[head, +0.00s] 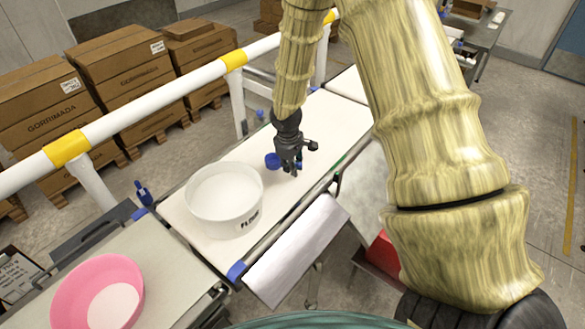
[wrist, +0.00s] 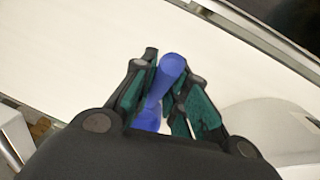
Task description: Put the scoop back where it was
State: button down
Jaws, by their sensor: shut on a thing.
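The blue scoop (wrist: 172,68) is between the fingers of my gripper (wrist: 163,95) in the wrist view, and the fingers are shut on it. In the head view the scoop's blue end (head: 272,160) shows just left of my gripper (head: 292,168), over the white belt. I cannot tell whether the scoop touches the belt. A white round tub (head: 224,222) marked with dark lettering stands on the belt to the left of my gripper. It holds white powder-like contents.
A pink bowl (head: 70,292) with white contents stands on the grey surface at the lower left. A white rail (head: 150,113) with yellow bands runs behind the belt (head: 325,125). The belt beyond my gripper is clear. Cardboard boxes (head: 120,60) are stacked behind the rail.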

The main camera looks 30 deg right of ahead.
jog(key=shift+f+p, duration=0.4)
jog(key=shift+f, duration=0.7)
jog(key=shift+f, duration=0.1)
jog(key=c, duration=1.4)
grip_release()
jog(key=shift+s+a+r+b, duration=0.25)
jog(key=shift+r+b, duration=0.4)
jog(key=shift+r, duration=1.35)
jog(key=shift+s+a+r+b, duration=0.1)
jog(key=shift+a+r+b, duration=0.4)
jog(key=shift+r, duration=1.55)
jog(key=shift+s+a+r+b, duration=0.1)
jog(key=shift+r+b, duration=0.75)
jog(key=shift+r, duration=1.15)
